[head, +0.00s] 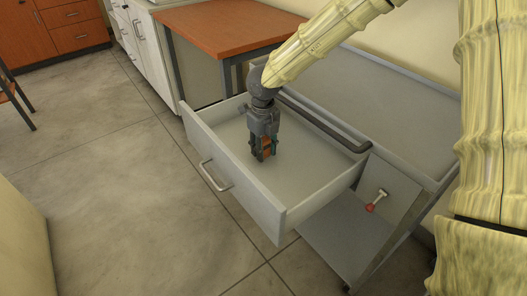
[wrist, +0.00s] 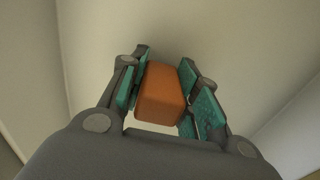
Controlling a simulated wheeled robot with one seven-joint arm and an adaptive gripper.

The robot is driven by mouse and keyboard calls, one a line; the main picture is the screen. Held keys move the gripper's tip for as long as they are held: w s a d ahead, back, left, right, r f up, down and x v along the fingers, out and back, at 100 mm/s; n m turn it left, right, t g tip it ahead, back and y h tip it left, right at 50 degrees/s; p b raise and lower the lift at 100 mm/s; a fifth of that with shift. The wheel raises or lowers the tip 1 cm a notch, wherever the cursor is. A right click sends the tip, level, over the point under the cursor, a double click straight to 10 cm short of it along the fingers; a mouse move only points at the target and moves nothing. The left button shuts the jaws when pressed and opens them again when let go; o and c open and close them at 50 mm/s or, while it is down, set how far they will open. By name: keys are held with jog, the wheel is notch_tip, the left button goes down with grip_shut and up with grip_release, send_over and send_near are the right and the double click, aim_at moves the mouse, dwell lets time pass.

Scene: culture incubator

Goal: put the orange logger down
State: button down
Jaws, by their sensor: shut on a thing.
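The orange logger (wrist: 162,92) is a small orange block held between the teal pads of my gripper (wrist: 160,95) in the wrist view. In the head view my gripper (head: 264,152) points down inside the open drawer (head: 282,212), and the logger (head: 266,147) shows as an orange patch between the fingers. The gripper is shut on the logger. The drawer floor lies below it. I cannot tell whether the logger touches the floor. The rest of the drawer looks empty.
The drawer is pulled out from a grey cart (head: 370,100), with a handle (head: 215,176) on its front. A dark bar (head: 322,122) runs along the drawer's back. A red-knobbed lever (head: 371,207) is at the right. A wooden-topped table (head: 228,27) stands behind. Drawer walls surround the gripper.

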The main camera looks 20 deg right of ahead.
aim_at(264, 139)
jog(key=shift+f, duration=0.4)
jog(key=c, duration=1.1)
grip_release()
jog(key=shift+f, duration=0.1)
jog(key=shift+o, duration=0.2)
notch_tip(264, 139, up, 12)
jog(key=shift+r+p, duration=0.15)
jog(key=shift+p, duration=0.9)
